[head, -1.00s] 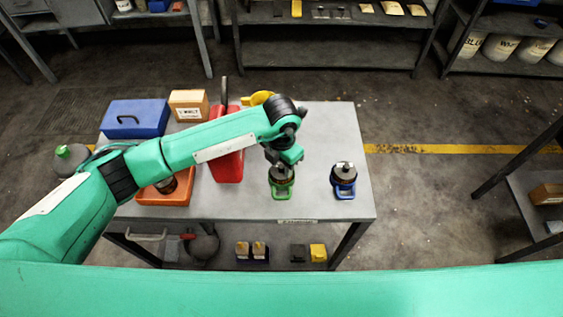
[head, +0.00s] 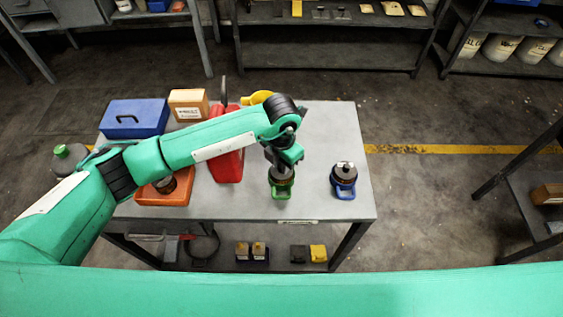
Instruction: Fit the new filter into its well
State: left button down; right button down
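My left arm reaches in from the left across a grey table (head: 310,207). My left gripper (head: 283,164) points down over a brown and dark round part in a green holder (head: 281,191) with a loop handle. The gripper hides the top of that part, so I cannot tell whether the fingers touch or hold it. A similar dark round part with a light top (head: 344,171) sits in a blue holder (head: 344,191) to the right, with no gripper over it. I cannot tell which part is the new filter. My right gripper is not in view.
A blue case (head: 135,118), a cardboard box (head: 188,105), a red container (head: 228,165) and an orange tray (head: 163,197) stand on the table's left half. A yellow item (head: 260,97) lies behind my wrist. The table's right end is clear around the blue holder.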

pick_arm(q)
jog(key=shift+r, duration=0.6)
dwell(0.3)
jog(key=shift+r, duration=0.1)
jog(key=shift+r+p, duration=1.05)
jog(key=shift+r, duration=1.25)
